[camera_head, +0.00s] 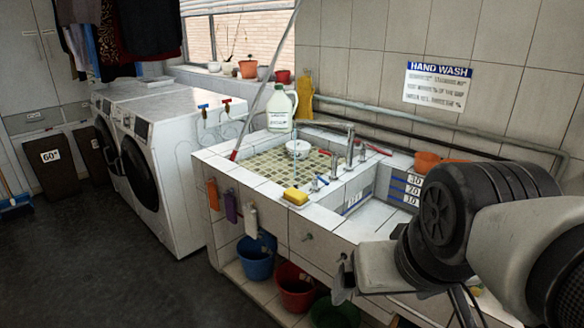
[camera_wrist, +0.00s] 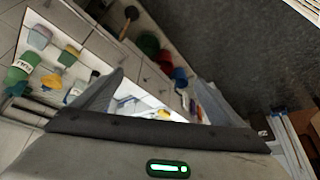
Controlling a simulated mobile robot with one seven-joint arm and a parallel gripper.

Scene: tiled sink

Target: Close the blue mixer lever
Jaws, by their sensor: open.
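In the head view, small blue-ended levers (camera_head: 319,183) stand on the tiled sink's (camera_head: 232,168) front right rim, beside a yellow sponge (camera_head: 295,196). A red-ended lever (camera_head: 375,149) is farther back, by the metal taps (camera_head: 350,145). I cannot tell for sure which blue part is the mixer lever. A thin pale-blue streak, perhaps water, drops near the white bowl (camera_head: 298,149). My gripper (camera_head: 352,276) is at the lower right, in front of the sink and apart from the levers. In the wrist view my gripper (camera_wrist: 157,92) has its fingers spread, with nothing held.
A detergent jug (camera_head: 279,112) stands behind the basin. A second basin with blue level marks (camera_head: 404,190) is partly hidden by my arm. Blue (camera_head: 255,260) and red (camera_head: 294,288) buckets sit below. White washing machines (camera_head: 165,150) stand left; the dark floor before them is clear.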

